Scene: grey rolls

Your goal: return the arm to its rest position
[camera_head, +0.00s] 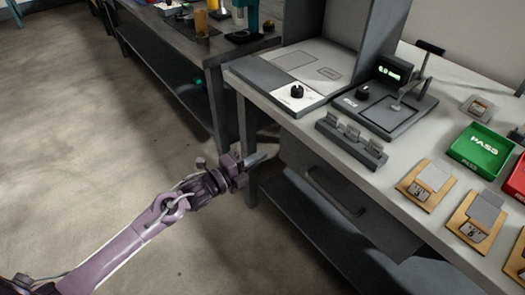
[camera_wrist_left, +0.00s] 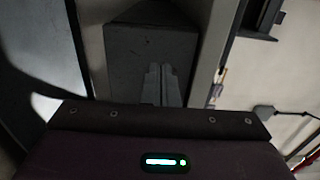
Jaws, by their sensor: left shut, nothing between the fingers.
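My left arm (camera_head: 130,245) reaches in from the lower left in the head view. Its gripper (camera_head: 262,159) is shut and empty, in front of the workbench's left end and below the level of the worktop. In the left wrist view the closed fingers (camera_wrist_left: 162,84) show at the middle, pointing toward a dark grey surface. My right gripper is not in view.
The white worktop (camera_head: 285,120) holds a scale-like device (camera_head: 385,100), a grey rack (camera_head: 350,140), wooden blocks (camera_head: 427,183) and a green PASS tray (camera_head: 480,150). A drawer (camera_head: 335,185) sits below. Another dark bench (camera_head: 185,50) stands behind. Floor (camera_head: 90,130) at left is clear.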

